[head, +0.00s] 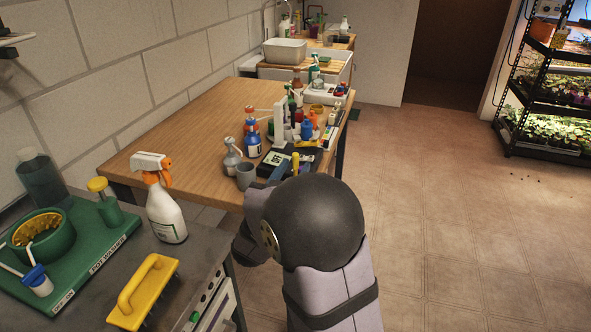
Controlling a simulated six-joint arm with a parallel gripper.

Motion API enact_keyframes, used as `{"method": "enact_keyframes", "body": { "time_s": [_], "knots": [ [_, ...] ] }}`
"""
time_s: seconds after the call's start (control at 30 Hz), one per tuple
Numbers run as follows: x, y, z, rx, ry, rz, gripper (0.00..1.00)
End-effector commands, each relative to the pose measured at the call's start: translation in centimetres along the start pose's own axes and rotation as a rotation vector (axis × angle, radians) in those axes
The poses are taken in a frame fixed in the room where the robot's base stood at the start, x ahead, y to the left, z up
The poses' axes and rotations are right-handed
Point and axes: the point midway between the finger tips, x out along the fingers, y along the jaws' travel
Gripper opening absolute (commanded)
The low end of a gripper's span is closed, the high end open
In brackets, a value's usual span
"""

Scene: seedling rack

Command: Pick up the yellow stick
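A small upright yellow piece (295,162), which looks like the yellow stick, shows among the crowded items near the front right of the wooden table. It is small in the picture, and its lower end is hard to make out behind my arm. My arm's dark round joint and pale links stand in front of the table's near right corner. I cannot make out my gripper's fingertips, so its distance from the stick does not show.
The wooden table (188,128) holds several bottles, a grey cup (245,176) and a black device (273,158) close by the yellow piece. A spray bottle (165,205), a yellow brush (143,290) and a green tray (88,240) sit on the near bench. The table's left part is clear.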

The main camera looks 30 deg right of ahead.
Motion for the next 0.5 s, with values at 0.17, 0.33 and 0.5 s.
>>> {"method": "enact_keyframes", "body": {
  "time_s": [0.17,0.33,0.5],
  "knots": [
    [1.2,0.0,0.0,0.001,-0.001,0.001,0.35],
    [1.6,-0.1,0.0,0.001,0.000,0.000,0.35],
    [3.5,-0.1,0.1,0.001,-0.001,0.002,0.35]
  ]
}}
